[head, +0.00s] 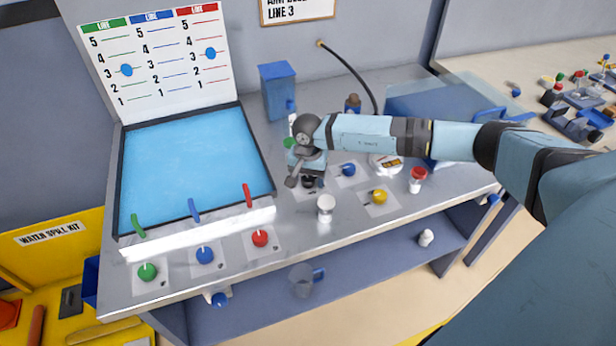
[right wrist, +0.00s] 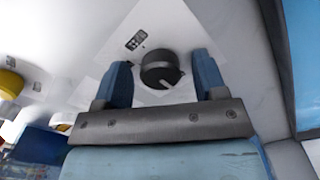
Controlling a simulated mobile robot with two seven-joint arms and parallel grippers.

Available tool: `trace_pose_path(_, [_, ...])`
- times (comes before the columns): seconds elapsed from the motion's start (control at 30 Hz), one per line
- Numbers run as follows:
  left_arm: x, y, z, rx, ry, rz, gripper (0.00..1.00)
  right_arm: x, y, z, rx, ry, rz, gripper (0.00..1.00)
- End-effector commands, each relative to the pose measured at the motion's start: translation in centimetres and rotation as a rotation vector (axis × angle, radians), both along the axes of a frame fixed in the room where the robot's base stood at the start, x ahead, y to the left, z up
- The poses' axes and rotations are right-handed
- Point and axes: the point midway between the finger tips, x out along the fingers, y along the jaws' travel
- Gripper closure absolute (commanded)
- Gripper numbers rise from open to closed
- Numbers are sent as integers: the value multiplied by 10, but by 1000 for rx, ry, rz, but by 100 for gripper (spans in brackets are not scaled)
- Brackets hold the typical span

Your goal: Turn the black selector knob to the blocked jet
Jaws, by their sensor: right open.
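The black selector knob (right wrist: 160,69) is round with a pale pointer line, on a white plate on the grey bench. In the right wrist view it lies between the two blue fingers of my right gripper (right wrist: 161,62). The fingers are open, with gaps on both sides of the knob. In the head view my right gripper (head: 305,172) is over the knob, which is mostly hidden. Green (head: 138,226), blue (head: 194,210) and red (head: 247,195) jets stand along the blue basin's front edge. I cannot tell which jet is blocked. My left gripper is out of view.
Green (head: 147,272), blue (head: 205,255) and red (head: 260,238) knobs sit at the bench's front left. A chart (head: 160,60) stands behind the basin (head: 122,200).

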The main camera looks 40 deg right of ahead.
Motion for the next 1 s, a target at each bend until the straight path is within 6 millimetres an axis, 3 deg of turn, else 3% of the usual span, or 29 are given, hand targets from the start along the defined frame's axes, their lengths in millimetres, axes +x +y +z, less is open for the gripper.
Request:
trace_pose_path(0.27, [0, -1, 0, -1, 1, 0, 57, 0, 0, -1, -1, -1, 0, 37])
trace_pose_path(0.47, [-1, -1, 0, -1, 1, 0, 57, 0, 0, -1, -1, -1, 0, 83])
trace_pose_path(0.77, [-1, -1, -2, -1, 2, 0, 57, 0, 0, -1, -1, -1, -23, 84])
trace_pose_path(1.0, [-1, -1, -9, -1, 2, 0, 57, 1, 0, -2, 0, -1, -139, 84])
